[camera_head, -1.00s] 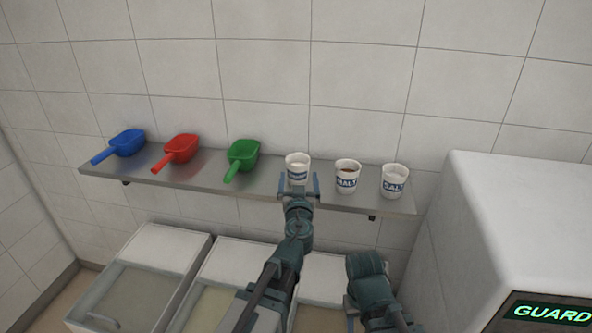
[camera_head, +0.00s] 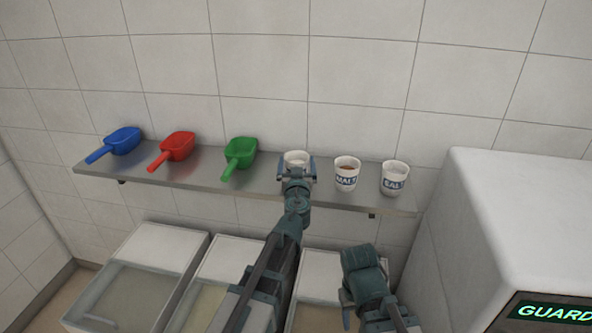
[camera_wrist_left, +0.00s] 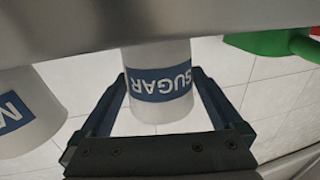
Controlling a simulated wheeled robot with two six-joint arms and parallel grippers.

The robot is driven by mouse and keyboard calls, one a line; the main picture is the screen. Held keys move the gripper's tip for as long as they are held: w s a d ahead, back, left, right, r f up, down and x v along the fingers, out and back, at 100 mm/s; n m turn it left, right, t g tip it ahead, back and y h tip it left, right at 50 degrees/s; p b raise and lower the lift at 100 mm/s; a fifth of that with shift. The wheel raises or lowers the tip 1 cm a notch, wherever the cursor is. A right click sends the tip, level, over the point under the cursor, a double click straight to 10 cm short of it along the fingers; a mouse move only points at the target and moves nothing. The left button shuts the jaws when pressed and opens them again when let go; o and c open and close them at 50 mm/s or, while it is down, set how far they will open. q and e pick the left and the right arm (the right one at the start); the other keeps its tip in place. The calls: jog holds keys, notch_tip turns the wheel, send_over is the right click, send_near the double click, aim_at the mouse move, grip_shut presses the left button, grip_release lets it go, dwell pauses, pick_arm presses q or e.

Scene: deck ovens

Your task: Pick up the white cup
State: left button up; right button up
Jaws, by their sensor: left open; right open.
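Three white cups with blue labels stand upright on the steel shelf (camera_head: 215,180). The leftmost, the sugar cup (camera_head: 297,157), reads SUGAR in the left wrist view (camera_wrist_left: 160,90), where it appears upside down. The malt cup (camera_head: 346,170) and the salt cup (camera_head: 394,176) stand to its right. My left gripper (camera_head: 296,168) is open, with one finger on each side of the sugar cup. In the left wrist view small gaps show between the fingers and the cup. The gripper hides the cup's lower front in the head view.
A green scoop (camera_head: 240,152), a red scoop (camera_head: 174,149) and a blue scoop (camera_head: 119,143) lie on the shelf to the left. The tiled wall is close behind. Bins with clear lids (camera_head: 125,290) stand below. A white machine (camera_head: 510,220) stands at the right.

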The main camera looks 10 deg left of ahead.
pick_arm(q)
jog(key=c, duration=1)
jog(key=shift+c, duration=0.2)
jog(key=shift+r, duration=0.1)
